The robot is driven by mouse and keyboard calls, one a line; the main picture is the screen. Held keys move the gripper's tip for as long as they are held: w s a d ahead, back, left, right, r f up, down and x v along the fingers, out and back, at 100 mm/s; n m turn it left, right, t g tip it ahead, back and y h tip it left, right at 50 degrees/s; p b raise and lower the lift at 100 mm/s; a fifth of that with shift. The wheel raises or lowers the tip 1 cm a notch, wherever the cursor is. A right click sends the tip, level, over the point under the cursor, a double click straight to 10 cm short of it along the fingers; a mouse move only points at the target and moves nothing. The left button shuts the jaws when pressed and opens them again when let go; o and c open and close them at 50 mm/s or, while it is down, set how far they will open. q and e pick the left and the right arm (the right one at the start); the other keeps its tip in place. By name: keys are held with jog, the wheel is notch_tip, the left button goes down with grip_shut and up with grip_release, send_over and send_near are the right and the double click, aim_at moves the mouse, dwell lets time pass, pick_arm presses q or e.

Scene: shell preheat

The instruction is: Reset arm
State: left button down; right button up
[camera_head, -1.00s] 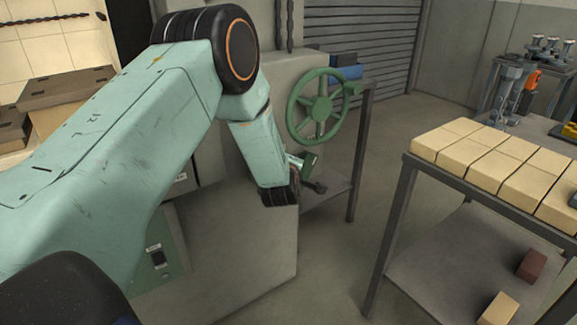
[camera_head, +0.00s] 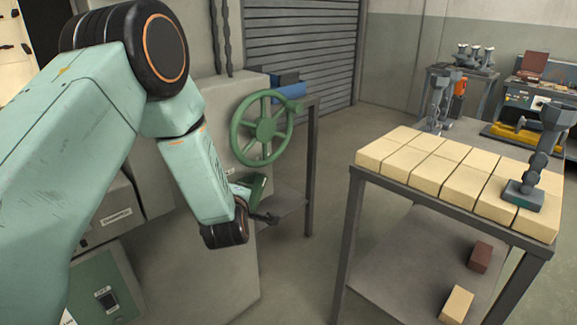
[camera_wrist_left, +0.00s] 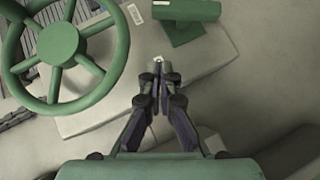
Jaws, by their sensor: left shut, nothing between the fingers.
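My left arm (camera_head: 75,130) reaches in from the left, pale green with dark joints, and bends down at the wrist. My left gripper (camera_head: 268,218) shows only in small part past the wrist, below the green handwheel (camera_head: 265,129). In the left wrist view my gripper (camera_wrist_left: 158,76) has its dark fingers together, with nothing between them. The handwheel (camera_wrist_left: 58,43) lies to the left of the fingers there, apart from them. A green block-like handle (camera_wrist_left: 187,11) is at the upper right, also apart. My right gripper is not in view.
A metal table (camera_head: 353,186) topped with tan bricks (camera_head: 430,165) stands at the right. A grey upright fixture (camera_head: 540,150) stands on it. A dark red brick (camera_head: 481,256) and a tan brick (camera_head: 457,304) lie on its lower shelf. Floor (camera_head: 320,235) shows clear between handwheel and table.

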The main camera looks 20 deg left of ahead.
pick_arm(q)
jog(key=s+d+f+m+g+h, duration=0.2)
jog(key=s+d+f+m+g, duration=0.15)
jog(key=s+f+m, duration=0.4)
jog(key=s+d+f+m+g+h, duration=0.3)
jog(key=s+d+f+m, duration=0.25)
jog(key=s+f, duration=0.3)
jog(key=s+d+f+m+g, duration=0.1)
jog(key=s+f+m+g, duration=0.1)
jog(key=s, duration=0.6)
jog(key=s+d+f+m+g, duration=0.2)
jog(key=s+f, duration=0.1)
jog(key=s, duration=0.6)
jog(key=s+d+f+m+g+h+b, duration=0.1)
jog(key=s+f+m+g, duration=0.1)
jog(key=s, duration=0.7)
jog(key=shift+s+d+f+g, duration=0.15)
jog(key=shift+d+f+g, duration=0.2)
jog(key=shift+f, duration=0.2)
jog(key=shift+s+a, duration=0.1)
